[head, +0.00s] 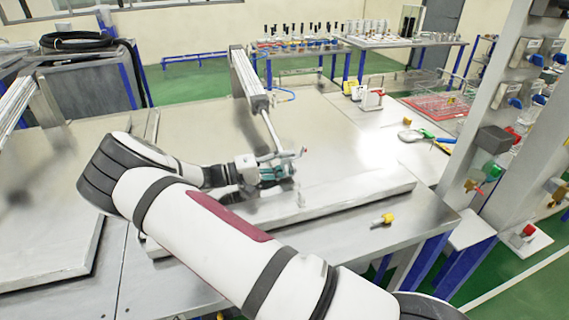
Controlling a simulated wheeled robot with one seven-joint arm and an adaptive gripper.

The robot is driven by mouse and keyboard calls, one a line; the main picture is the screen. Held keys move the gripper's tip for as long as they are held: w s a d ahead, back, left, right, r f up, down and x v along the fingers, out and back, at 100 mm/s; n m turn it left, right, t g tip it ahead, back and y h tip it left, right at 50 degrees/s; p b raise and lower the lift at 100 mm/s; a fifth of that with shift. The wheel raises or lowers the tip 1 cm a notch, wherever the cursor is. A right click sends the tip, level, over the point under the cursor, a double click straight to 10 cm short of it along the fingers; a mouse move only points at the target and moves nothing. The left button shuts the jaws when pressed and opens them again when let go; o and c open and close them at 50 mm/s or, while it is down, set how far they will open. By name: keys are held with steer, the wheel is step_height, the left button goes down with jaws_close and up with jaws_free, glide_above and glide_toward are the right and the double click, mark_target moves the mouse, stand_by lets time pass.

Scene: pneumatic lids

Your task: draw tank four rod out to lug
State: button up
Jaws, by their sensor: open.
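A pneumatic cylinder (250,82) hangs over the steel tank lids, tilted down toward me. Its thin bright rod (270,132) comes out of the lower end and slopes down to the right. The rod's tip, with a small cross pin near it, is at my gripper (280,174). My gripper is open, with its fingers at the rod tip; whether they touch it cannot be told. A small pale upright piece, perhaps the lug (302,198), stands on the raised lid bar just below right of my gripper. No tank number is readable.
A raised metal bar (350,197) runs across the lid below my gripper. A yellow-ended fitting (383,220) lies on the steel in front of it. A post with valves (500,140) stands at the right. Steel surface behind the bar is mostly clear.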

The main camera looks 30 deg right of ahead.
steer(key=v, duration=1.2)
